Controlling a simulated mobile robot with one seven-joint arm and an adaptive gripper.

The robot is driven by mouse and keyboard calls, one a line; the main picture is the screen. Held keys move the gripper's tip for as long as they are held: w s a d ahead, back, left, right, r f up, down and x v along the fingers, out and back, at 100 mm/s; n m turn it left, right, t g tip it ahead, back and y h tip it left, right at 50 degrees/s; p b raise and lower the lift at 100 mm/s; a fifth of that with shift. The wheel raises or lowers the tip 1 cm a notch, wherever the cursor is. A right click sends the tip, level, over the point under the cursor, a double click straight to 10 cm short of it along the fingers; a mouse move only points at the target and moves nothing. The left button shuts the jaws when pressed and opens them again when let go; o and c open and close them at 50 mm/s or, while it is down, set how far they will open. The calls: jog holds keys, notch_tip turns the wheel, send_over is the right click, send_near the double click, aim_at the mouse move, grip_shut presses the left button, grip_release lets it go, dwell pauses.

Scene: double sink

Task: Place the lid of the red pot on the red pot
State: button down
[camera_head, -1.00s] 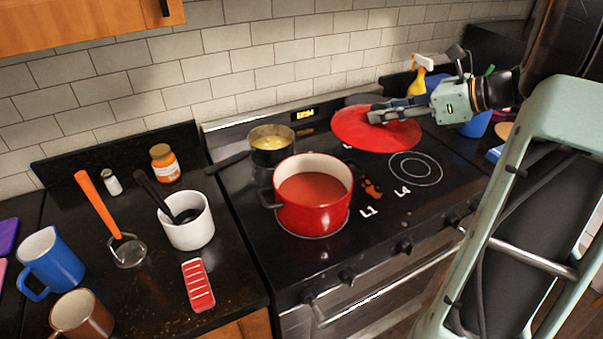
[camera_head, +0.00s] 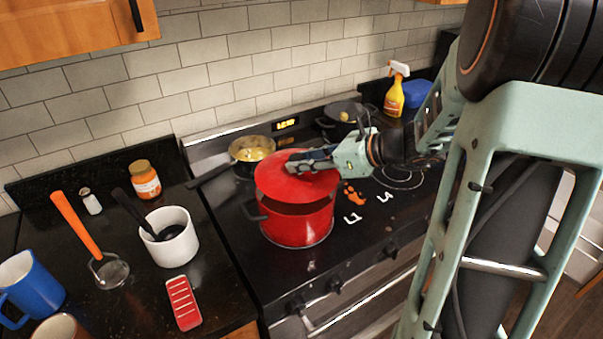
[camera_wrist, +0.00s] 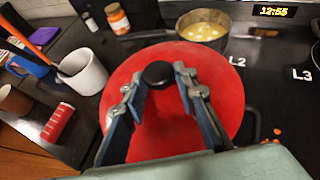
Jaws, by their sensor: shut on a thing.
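The red pot (camera_head: 297,228) stands on the front left of the stove. The round red lid (camera_head: 290,184) is over the pot, slightly tilted. A dark shaded strip shows between lid and pot at the front, and I cannot tell whether the lid touches the rim at the back. My gripper (camera_head: 298,163) is shut on the lid's knob, with the arm coming in from the right. In the wrist view the black knob (camera_wrist: 158,75) sits between my two fingers, and the lid (camera_wrist: 170,130) hides the pot.
A small pan of yellow food (camera_head: 252,150) stands just behind the pot. A dark pot (camera_head: 343,121) is at the back right. A spray bottle (camera_head: 394,95) stands beyond the stove. A white cup (camera_head: 172,238) and a red grater-like item (camera_head: 184,303) are on the left counter.

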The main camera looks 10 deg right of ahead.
aim_at(301, 173)
jog(key=f, duration=0.3)
jog(key=shift+a+f, duration=0.2)
jog(key=shift+f, duration=0.05)
jog(key=c, duration=1.5)
grip_release()
jog(key=shift+c, duration=0.2)
jog(key=v, duration=1.2)
